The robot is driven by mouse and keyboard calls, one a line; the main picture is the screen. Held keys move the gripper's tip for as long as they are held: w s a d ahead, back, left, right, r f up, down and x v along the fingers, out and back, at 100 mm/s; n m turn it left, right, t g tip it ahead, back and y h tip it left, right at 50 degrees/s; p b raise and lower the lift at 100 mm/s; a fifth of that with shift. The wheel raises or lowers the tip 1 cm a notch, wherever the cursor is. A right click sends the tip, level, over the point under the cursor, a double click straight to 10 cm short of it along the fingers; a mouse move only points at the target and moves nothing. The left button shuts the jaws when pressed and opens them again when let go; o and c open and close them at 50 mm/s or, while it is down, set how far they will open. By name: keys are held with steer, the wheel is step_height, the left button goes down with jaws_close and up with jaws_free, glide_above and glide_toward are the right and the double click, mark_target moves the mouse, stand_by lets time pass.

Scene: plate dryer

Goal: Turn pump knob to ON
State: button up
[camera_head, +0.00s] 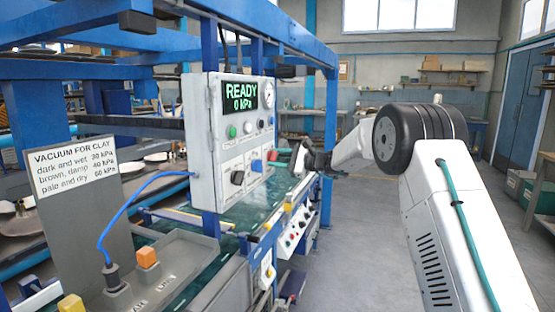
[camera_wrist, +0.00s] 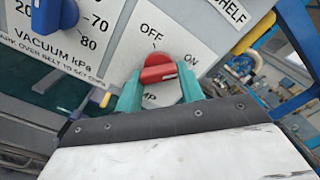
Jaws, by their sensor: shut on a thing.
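The red pump knob (camera_wrist: 158,71) sits on the white panel of the control box (camera_head: 213,130), between the printed words OFF and ON in the wrist view. Which word it points to I cannot tell. My gripper (camera_wrist: 160,88) is shut on it, with one teal finger on each side. In the head view the red knob (camera_head: 273,155) shows at the box's right edge, with my gripper (camera_head: 293,160) reaching it from the right. The box's display (camera_head: 240,96) reads READY and 0 kPa.
A blue vacuum knob (camera_wrist: 54,14) with a kPa scale is left of the pump knob. A yellow handle (camera_wrist: 254,33) is to the right. A sign (camera_head: 72,168) lists vacuum values for clay. A blue cable (camera_head: 135,203) runs to the box. Open floor lies right of the machine.

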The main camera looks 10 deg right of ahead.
steer(key=shift+d+m, duration=0.1)
steer(key=shift+m, duration=0.2)
steer(key=o, duration=1)
steer(key=v, duration=0.7)
steer(key=shift+s+d, duration=0.2)
steer(key=shift+d, duration=0.05)
